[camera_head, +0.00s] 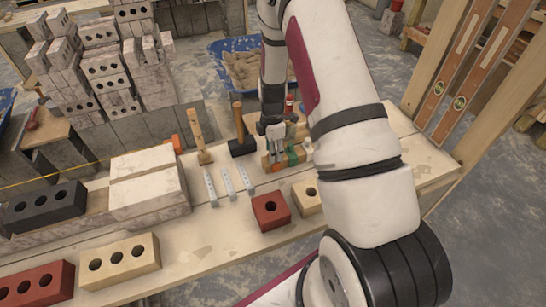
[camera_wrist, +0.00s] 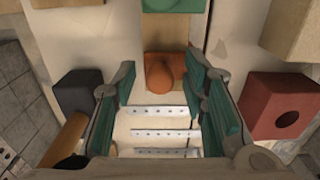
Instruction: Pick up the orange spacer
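A red brick with a hole (camera_head: 270,211) is at the near side, a black hammer head (camera_head: 242,147) at the far side. Metal strips (camera_head: 228,184) lie left. My arm covers the bench's right part.

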